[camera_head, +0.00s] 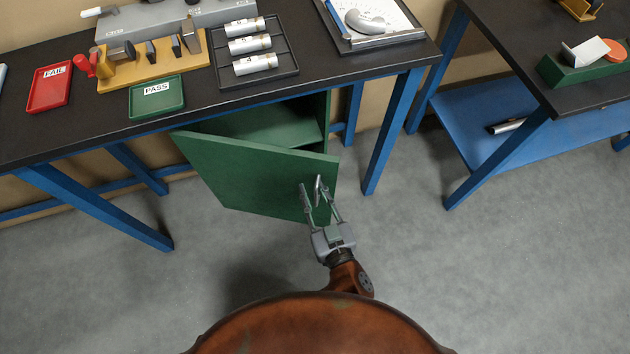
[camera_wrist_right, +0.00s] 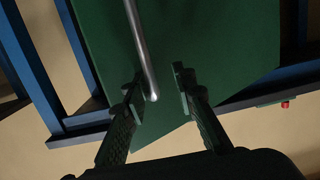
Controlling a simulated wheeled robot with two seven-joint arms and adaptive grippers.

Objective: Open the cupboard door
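The green cupboard door (camera_head: 250,175) stands partly open under the long dark bench, its right edge swung out. The green cupboard interior (camera_head: 270,125) shows above and behind it. The door also fills the middle of the right wrist view (camera_wrist_right: 225,45). My right gripper (camera_head: 311,188) is at the door's right part. In the wrist view, the silver bar handle (camera_wrist_right: 139,45) ends between the fingers of my right gripper (camera_wrist_right: 160,85). The fingers are apart; the bar lies near the left finger, with a gap to the right one. My left gripper is not in view.
Blue bench legs (camera_head: 392,130) stand right of the cupboard. A second bench (camera_head: 510,60) with a blue lower shelf (camera_head: 470,120) is farther right. Trays and white cylinders sit on the long bench top (camera_head: 200,105). The grey floor (camera_head: 450,270) before the door is clear.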

